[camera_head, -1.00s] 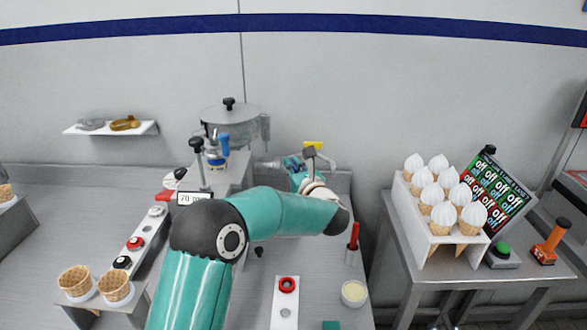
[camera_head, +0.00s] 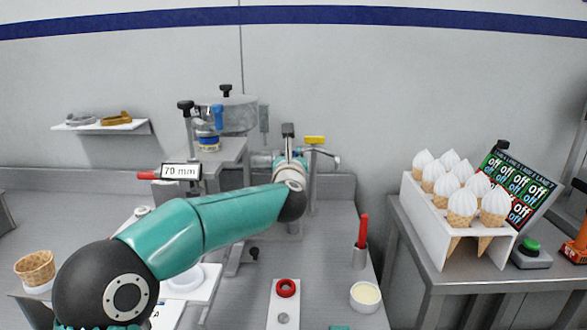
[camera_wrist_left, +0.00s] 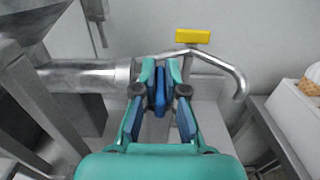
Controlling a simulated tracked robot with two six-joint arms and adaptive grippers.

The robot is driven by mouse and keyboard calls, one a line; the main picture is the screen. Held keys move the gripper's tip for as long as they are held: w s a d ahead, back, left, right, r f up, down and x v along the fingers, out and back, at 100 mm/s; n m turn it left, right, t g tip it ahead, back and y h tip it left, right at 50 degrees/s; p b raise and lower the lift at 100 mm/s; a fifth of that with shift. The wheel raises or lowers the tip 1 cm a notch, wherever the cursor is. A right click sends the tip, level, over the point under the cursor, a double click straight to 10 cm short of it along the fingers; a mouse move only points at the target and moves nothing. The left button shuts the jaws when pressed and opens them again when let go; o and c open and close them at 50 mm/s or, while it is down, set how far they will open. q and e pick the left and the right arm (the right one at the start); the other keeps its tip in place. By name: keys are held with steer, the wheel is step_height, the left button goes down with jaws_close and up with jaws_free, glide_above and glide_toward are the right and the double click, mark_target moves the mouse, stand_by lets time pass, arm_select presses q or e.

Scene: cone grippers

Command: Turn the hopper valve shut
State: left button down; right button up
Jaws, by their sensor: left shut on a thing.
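The hopper (camera_head: 240,117) is a round metal vessel with a black knob on top, at the back left of centre. A silver pipe (camera_head: 262,161) runs to the right below it; the pipe (camera_wrist_left: 85,76) is large in the left wrist view. My left gripper (camera_head: 289,163) is at the pipe's right end. In the left wrist view, my left gripper (camera_wrist_left: 160,88) is shut on a blue upright piece, seemingly the valve handle (camera_wrist_left: 160,92), just right of the pipe end. The fingers hide its sides, and its turn angle is hard to tell. My right gripper is not in view.
A red-handled tool in a cup (camera_head: 361,245) and a cream-filled cup (camera_head: 365,296) are in front. White-topped cones fill a rack (camera_head: 428,222) at right. A black-knobbed post (camera_head: 187,125) stands left.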

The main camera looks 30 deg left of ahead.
arm_select(q)
steer(key=c, duration=1.2)
jaws_free()
steer(key=shift+c, duration=0.2)
steer(key=v, duration=1.2)
steer(key=shift+f, duration=0.1)
